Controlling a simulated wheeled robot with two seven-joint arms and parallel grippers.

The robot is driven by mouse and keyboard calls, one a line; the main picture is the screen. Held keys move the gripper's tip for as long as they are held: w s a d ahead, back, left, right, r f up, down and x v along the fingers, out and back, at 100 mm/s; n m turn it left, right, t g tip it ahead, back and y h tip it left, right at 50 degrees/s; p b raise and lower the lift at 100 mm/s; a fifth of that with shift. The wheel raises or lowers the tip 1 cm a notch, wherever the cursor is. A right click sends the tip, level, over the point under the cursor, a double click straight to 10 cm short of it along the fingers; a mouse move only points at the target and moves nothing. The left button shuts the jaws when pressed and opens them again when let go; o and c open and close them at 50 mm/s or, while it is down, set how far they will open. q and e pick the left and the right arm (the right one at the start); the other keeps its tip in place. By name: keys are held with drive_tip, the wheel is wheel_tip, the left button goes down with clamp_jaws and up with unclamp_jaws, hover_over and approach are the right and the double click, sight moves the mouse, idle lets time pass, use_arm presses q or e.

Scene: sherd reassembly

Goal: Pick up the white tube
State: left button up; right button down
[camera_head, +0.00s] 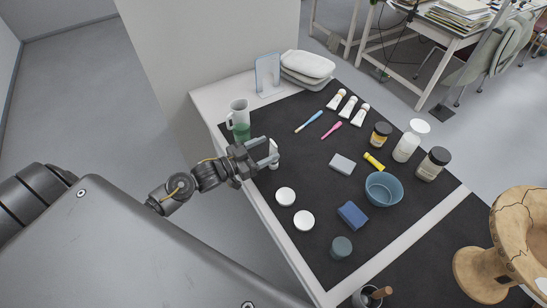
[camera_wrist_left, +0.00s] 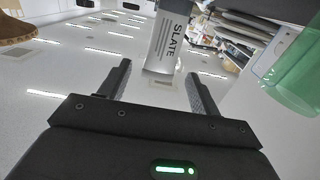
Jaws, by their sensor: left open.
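My left gripper (camera_head: 270,150) is open at the left edge of the black mat. A white tube (camera_head: 273,146) stands at its fingertips, partly hidden by the fingers. In the left wrist view the tube (camera_wrist_left: 170,38) shows a "SLATE" label and a grey end. It lies at or just past the tips of my open fingers (camera_wrist_left: 158,75), and I see no grip on it. Three other small white tubes (camera_head: 348,107) with coloured labels lie in a row at the back of the mat. My right gripper is not in view.
A jug with green liquid (camera_head: 241,128) stands close behind my left gripper. White round lids (camera_head: 286,196) lie in front. A grey block (camera_head: 342,164), blue bowl (camera_head: 384,189), blue sponge (camera_head: 352,215) and several jars (camera_head: 433,163) are farther right. The mat's middle has free room.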

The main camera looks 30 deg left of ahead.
sight(271, 146)
use_arm(q)
drive_tip(key=shift+w+d+r, duration=0.15)
drive_tip(key=shift+w+d, duration=0.05)
drive_tip(key=shift+w, duration=0.1)
drive_tip(key=p+x, duration=0.1)
drive_tip(key=x, duration=0.3)
drive_tip(key=shift+w+d+p, duration=0.1)
drive_tip(key=shift+w+p, duration=0.1)
drive_tip(key=shift+p, duration=0.1)
drive_tip(key=c, duration=1)
